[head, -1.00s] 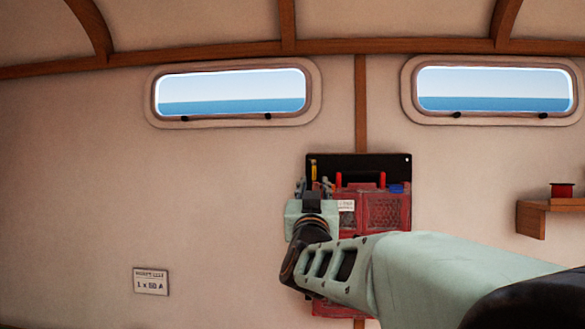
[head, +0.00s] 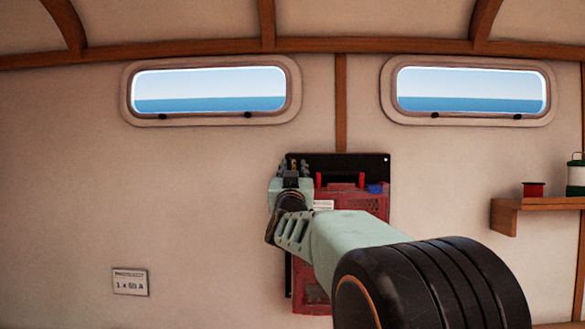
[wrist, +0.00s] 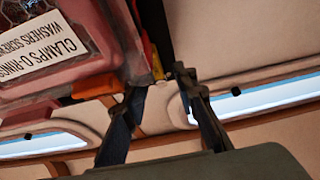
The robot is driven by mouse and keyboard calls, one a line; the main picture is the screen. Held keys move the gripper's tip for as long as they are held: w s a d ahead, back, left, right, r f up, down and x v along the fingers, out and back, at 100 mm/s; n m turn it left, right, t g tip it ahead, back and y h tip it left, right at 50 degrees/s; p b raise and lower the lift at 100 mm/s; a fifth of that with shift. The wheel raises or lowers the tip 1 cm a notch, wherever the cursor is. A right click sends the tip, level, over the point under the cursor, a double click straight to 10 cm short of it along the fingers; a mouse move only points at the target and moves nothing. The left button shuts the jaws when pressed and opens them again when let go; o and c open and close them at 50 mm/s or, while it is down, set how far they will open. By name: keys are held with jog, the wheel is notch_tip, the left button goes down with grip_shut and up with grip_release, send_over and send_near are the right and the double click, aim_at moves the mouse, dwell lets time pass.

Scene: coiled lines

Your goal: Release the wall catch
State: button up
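A red case (head: 345,205) with mesh panels and a white label hangs on a black wall board (head: 352,160). In the wrist view the red case (wrist: 75,60) shows tilted at upper left, its label upside down. A small yellow piece (wrist: 156,64), which may be the catch, shows beside the case near the black board edge. My gripper (head: 290,168) is at the board's upper left and hides that piece in the head view. In the wrist view my gripper (wrist: 158,82) has its two dark fingers apart, with the yellow piece between or just beyond their tips; contact cannot be told.
Red upright parts (head: 340,180) and a blue part (head: 375,188) sit at the case's top. Two windows, left (head: 210,90) and right (head: 470,90), are above. A wooden shelf (head: 535,204) with a red spool (head: 533,189) is at right. The wall left of the board is mostly clear.

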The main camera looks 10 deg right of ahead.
grip_shut()
